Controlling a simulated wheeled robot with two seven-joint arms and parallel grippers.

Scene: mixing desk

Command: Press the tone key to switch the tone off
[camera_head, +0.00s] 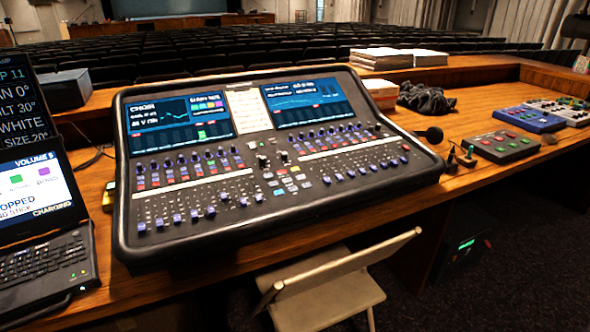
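The black mixing desk (290,205) lies on the wooden counter in the middle of the head view. It has two lit screens, a left one (179,121) and a right one (307,101). Rows of blue-topped knobs and faders run below them. A cluster of small white, blue and red keys (289,183) sits near its centre. The lettering is too small to tell which key is the tone key. Neither of my grippers is in view.
A laptop (43,232) and a text display (22,103) stand at the left. A grey box with coloured buttons (503,146), a blue box (528,119), paper stacks (380,59) and a dark cable coil (426,99) lie right. A folding chair (328,292) stands in front.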

